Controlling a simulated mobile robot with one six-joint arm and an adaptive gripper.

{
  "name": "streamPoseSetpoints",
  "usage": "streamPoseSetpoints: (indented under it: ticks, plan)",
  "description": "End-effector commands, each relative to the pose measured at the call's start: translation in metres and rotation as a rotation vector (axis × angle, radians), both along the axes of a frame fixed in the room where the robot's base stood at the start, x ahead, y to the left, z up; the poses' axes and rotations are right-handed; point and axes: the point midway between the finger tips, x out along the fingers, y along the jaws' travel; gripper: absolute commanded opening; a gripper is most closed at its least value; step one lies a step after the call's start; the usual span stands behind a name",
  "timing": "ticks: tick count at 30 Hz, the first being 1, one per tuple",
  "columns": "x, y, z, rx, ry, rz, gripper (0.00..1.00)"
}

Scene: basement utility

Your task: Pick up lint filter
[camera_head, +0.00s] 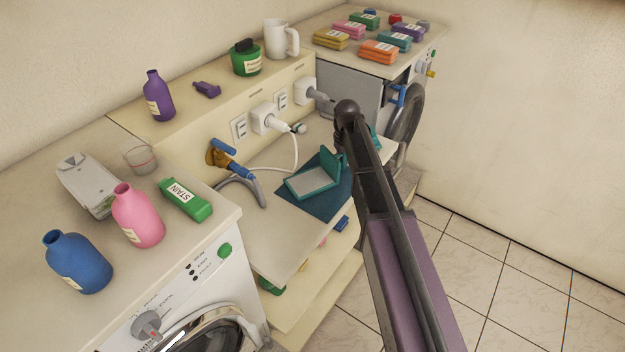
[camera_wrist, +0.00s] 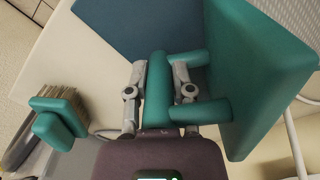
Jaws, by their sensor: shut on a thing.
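The lint filter (camera_head: 312,184) is a teal frame with a pale grey panel and a raised teal part, over a dark blue mat (camera_head: 328,205) on the low shelf. In the wrist view its broad teal plate (camera_wrist: 262,70) stands at the right, joined to a teal handle. My gripper (camera_wrist: 160,70) is shut around that handle, one grey finger on each side. In the head view my arm hides the gripper. I cannot tell whether the filter touches the mat (camera_wrist: 135,28).
A brush (camera_wrist: 60,112) with teal grips lies at the left of the wrist view. A blue-handled tap (camera_head: 228,160) and plugged-in cables are left of the mat. Bottles stand on the washer top (camera_head: 40,190). Sponge-like packs lie on the far counter (camera_head: 335,15). Open floor is at the right.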

Motion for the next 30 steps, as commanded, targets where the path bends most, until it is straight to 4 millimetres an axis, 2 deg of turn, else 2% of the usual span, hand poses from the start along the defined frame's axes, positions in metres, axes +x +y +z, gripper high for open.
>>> streamPoseSetpoints:
  ticks: [17,30]
  plan:
    - [0.000,0.000,0.007,0.001,0.001,0.000,0.00]
    - [0.000,0.000,0.042,0.001,0.000,0.000,0.00]
